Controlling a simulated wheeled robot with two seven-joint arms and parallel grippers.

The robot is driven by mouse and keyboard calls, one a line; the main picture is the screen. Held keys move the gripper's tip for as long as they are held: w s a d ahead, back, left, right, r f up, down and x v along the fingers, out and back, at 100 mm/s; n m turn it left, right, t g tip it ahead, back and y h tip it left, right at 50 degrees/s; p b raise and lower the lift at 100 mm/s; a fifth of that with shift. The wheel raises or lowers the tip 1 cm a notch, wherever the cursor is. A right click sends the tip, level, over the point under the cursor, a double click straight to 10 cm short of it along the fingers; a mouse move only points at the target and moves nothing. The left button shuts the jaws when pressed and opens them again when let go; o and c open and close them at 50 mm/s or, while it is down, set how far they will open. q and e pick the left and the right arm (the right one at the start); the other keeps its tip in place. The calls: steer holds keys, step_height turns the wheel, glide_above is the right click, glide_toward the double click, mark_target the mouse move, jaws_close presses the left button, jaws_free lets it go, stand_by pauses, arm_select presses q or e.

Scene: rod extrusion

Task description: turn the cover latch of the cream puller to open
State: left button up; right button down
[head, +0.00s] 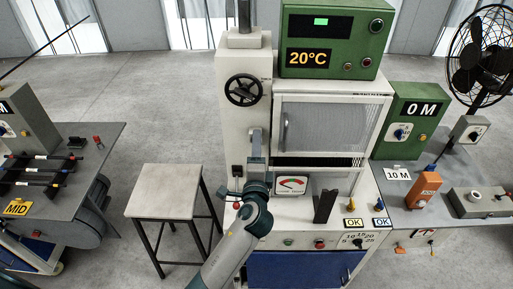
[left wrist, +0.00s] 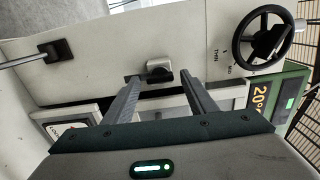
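The cream puller (head: 231,120) stands in the middle of the head view, with a closed, framed window cover (head: 325,125) on its front. In the left wrist view, a small grey latch knob (left wrist: 158,68) on a dark base sits on the cream face. My left gripper (head: 257,137) is up against the machine front, left of the cover. In the left wrist view its two fingers (left wrist: 160,82) are open and spread to either side of the knob, with nothing between them gripped. Whether the fingers touch the knob cannot be told. The latch is hidden behind my gripper in the head view. My right gripper is not in view.
A black handwheel (head: 244,90) is above my left gripper. A dark square mount with a rod (left wrist: 58,50) shows in the left wrist view. A green 20°C unit (head: 330,40) stands on top. A stool (head: 165,190) is at left. A dial gauge (head: 291,185) is below the cover.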

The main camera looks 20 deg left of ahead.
arm_select(q)
steer(key=b+v, duration=0.6)
steer(key=v, duration=1.1)
steer(key=shift+s+b, duration=0.25)
steer(key=shift+b, duration=0.15)
